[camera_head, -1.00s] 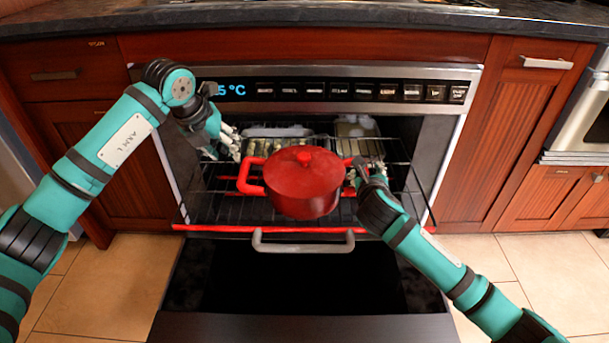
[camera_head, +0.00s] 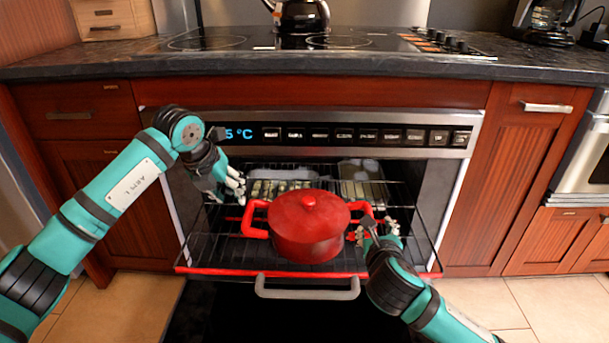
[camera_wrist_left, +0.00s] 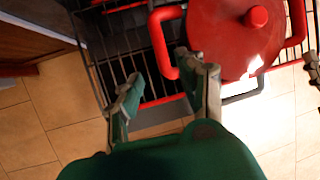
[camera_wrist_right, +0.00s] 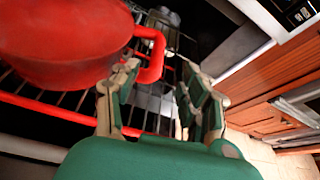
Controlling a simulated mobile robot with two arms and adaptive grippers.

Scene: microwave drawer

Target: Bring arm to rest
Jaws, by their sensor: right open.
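A red lidded pot (camera_head: 309,230) stands upright on the pulled-out oven rack (camera_head: 212,240), a side handle at each end. My left gripper (camera_head: 236,188) is open and empty just left of the pot's left handle. In the left wrist view its fingers (camera_wrist_left: 162,75) are spread, with the left handle (camera_wrist_left: 160,42) beyond them. My right gripper (camera_head: 376,232) is beside the pot's right handle.
The oven door handle (camera_head: 307,293) is below the red rack front. Trays (camera_head: 363,184) sit deeper in the oven. The control panel (camera_head: 360,135) and countertop (camera_head: 120,68) are above, with a kettle (camera_head: 302,15) at the back. Tile floor (camera_head: 545,300) is clear at right.

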